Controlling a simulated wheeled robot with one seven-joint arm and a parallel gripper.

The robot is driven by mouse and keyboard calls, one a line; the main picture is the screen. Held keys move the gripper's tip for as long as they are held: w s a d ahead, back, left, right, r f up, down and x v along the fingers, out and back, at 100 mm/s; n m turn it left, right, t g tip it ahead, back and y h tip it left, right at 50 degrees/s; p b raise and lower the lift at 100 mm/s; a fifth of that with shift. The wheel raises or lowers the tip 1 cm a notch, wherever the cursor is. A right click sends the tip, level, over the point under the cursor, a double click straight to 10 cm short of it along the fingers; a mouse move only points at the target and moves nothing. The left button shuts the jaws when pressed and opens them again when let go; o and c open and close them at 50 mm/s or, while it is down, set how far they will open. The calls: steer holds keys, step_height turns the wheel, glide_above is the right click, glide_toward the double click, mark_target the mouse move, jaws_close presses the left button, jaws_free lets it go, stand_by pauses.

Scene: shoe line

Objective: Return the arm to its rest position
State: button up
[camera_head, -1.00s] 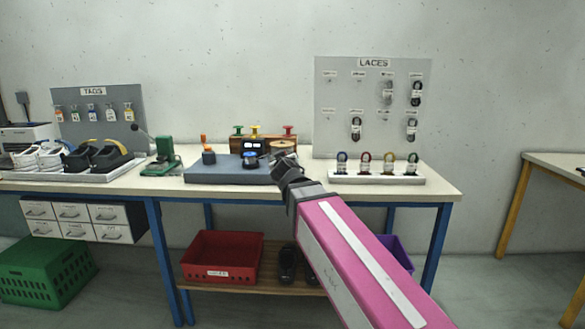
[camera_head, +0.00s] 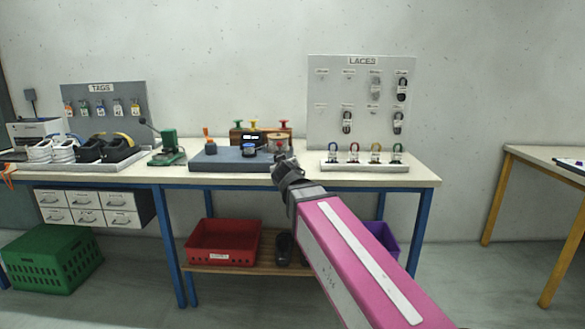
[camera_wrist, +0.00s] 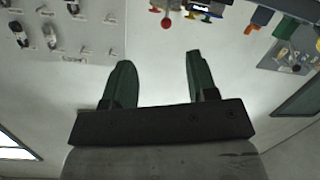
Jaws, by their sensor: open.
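My gripper (camera_wrist: 160,85) shows in the wrist view with its two green fingers apart and nothing between them. In the head view my gripper (camera_head: 284,163) is at the end of my pink arm, in front of the bench's front edge and the grey mat. The fingers are small and dark there, and what lies right behind them is partly hidden. The wrist view appears upside down, with the lace board (camera_wrist: 75,45) at upper left.
The workbench (camera_head: 310,180) holds a grey mat (camera_head: 215,162), a green press (camera_head: 168,150), shoes (camera_head: 110,148) and a lace rack (camera_head: 365,167). Below are a red bin (camera_head: 222,243), a purple bin (camera_head: 382,238) and a green crate (camera_head: 50,260). Floor is clear toward the right table (camera_head: 535,155).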

steer(key=s+d+f+m+g+h, duration=0.1)
steer(key=s+d+f+g, duration=0.15)
steer(key=d+f, duration=0.4)
steer(key=s+d+f+m+g+h, duration=0.1)
steer(key=d+f+g, duration=0.25)
steer(key=f, duration=0.55)
steer(key=s+d+f+m+g+h, duration=0.1)
steer(key=d+f+g, duration=0.1)
steer(key=d+f, duration=0.45)
steer(key=s+d+f+g+y, duration=0.1)
steer(key=s+d+f+g, duration=0.1)
steer(key=s+f+g, duration=0.2)
steer(key=s+d+f+m+g+y, duration=0.1)
steer(key=s+d+f+g, duration=0.2)
steer(key=s+f, duration=0.6)
step_height(320, 180, down, 4)
steer(key=shift+s+r+m+g, duration=0.1)
steer(key=shift+s+m+g, duration=0.2)
steer(key=shift+g, duration=0.1)
